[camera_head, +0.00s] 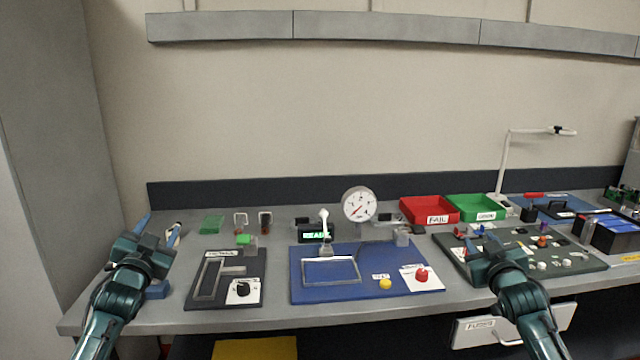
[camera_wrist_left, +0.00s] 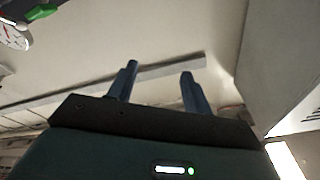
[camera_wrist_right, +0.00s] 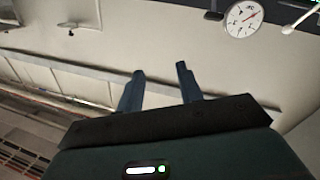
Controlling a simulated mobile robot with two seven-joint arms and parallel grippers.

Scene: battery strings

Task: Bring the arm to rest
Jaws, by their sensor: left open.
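My left gripper (camera_head: 159,232) is raised at the left end of the grey bench, its two fingers apart and pointing up. In the left wrist view its fingers (camera_wrist_left: 157,82) stand apart with nothing between them. My right gripper (camera_head: 482,238) is over the dark green board at the right. In the right wrist view its fingers (camera_wrist_right: 161,82) are apart with nothing between them. Both wrist views look towards the wall, away from the bench top.
The grey bench (camera_head: 150,318) carries a dark fixture (camera_head: 258,285), a blue mat (camera_head: 300,290) with a gauge (camera_head: 358,204), a red FAIL tray (camera_head: 428,220), a green tray (camera_head: 478,217) and a dark green board (camera_head: 590,262) with small parts. A lamp (camera_head: 503,165) stands at the back right.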

